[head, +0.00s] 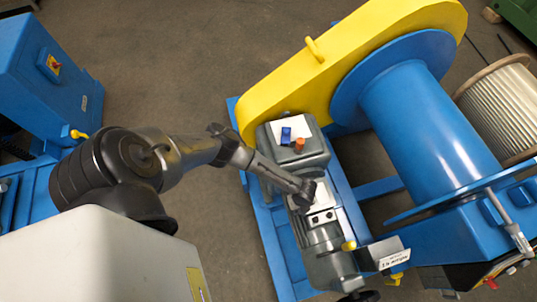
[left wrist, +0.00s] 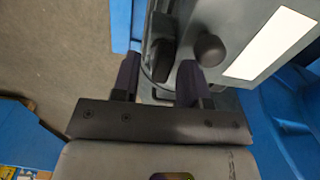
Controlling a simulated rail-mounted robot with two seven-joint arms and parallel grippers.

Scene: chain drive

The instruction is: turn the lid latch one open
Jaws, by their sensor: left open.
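My left gripper (head: 305,192) reaches in from the left over the grey motor unit, beside a small box with a white plate (head: 323,195). In the left wrist view the gripper (left wrist: 158,82) is open, its two dark fingers apart. A dark elongated piece (left wrist: 163,45), which looks like the lid latch, stands at the grey box edge between and just beyond the fingertips. I cannot tell whether the fingers touch it. A round dark knob (left wrist: 209,50) sits right of it, close to the right finger. In the head view the latch is hidden by my gripper. My right gripper is not in view.
A grey box with a blue switch (head: 286,135) and an orange button (head: 299,144) stands behind my gripper. The yellow guard (head: 285,78) and blue drum (head: 425,125) are beyond it. Bare floor (head: 215,225) lies left of the blue frame (head: 270,240).

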